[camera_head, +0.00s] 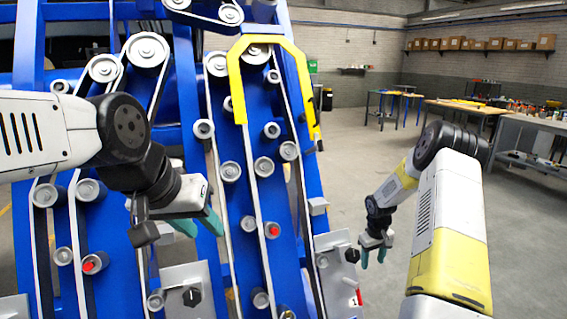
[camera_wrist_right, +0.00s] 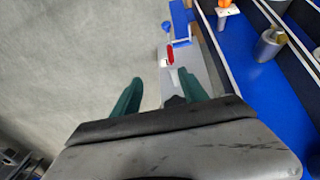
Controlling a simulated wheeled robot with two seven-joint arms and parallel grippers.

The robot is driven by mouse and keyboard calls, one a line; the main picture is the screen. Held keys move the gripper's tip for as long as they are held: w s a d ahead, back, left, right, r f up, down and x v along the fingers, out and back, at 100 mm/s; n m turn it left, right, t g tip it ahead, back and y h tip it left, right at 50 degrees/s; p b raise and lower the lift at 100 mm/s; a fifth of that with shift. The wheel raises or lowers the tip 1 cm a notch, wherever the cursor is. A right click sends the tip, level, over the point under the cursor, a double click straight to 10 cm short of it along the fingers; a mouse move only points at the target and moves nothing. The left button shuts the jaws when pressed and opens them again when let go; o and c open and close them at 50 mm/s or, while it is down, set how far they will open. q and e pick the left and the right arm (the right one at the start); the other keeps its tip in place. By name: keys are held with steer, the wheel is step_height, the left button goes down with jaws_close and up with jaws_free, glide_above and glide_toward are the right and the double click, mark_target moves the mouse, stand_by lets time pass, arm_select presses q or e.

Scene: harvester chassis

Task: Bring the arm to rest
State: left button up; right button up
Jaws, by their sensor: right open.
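My right arm (camera_head: 448,215) is white and yellow and hangs at the right of the head view, beside the blue chassis. Its gripper (camera_head: 373,260) is open and empty, pointing down, just right of the chassis edge. In the right wrist view its two green fingers (camera_wrist_right: 160,95) are apart with nothing between them. My left arm (camera_head: 45,135) reaches in from the left across the front of the chassis. Its gripper (camera_head: 205,226) has green fingers that look apart, with nothing seen between them, in front of the belts.
The blue harvester chassis (camera_head: 187,90) carries belts, rollers and a yellow bracket (camera_head: 237,85). A metal plate with a red-handled part (camera_wrist_right: 171,54) lies close to the right gripper. Workbenches (camera_head: 475,108) and shelved boxes stand behind. Open floor (camera_head: 345,150) lies between.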

steer(key=s+a+r+t, duration=0.1)
steer(key=s+a+r, duration=0.25)
steer(key=r, duration=0.65)
steer(key=s+a+r+m+t, duration=0.15)
steer(key=s+r, duration=0.25)
steer(key=r, duration=0.5)
steer(key=s+a+r, duration=0.3)
steer(key=a+r, duration=0.1)
steer(key=r, duration=0.6)
steer(key=s+a+r+y, duration=0.1)
steer(key=s+a+r, duration=0.2)
steer(key=s, duration=0.4)
steer(key=s+a+r+m+t+y, duration=0.1)
steer(key=s+a+r, duration=0.1)
steer(key=s, duration=0.6)
steer(key=s+a+r+t+y, duration=0.1)
steer(key=s+a+r, duration=0.2)
steer(key=s, duration=0.4)
steer(key=shift+s+a+r, duration=0.2)
steer(key=shift+a+r, duration=0.15)
steer(key=shift+r, duration=0.1)
steer(key=shift+t, duration=0.25)
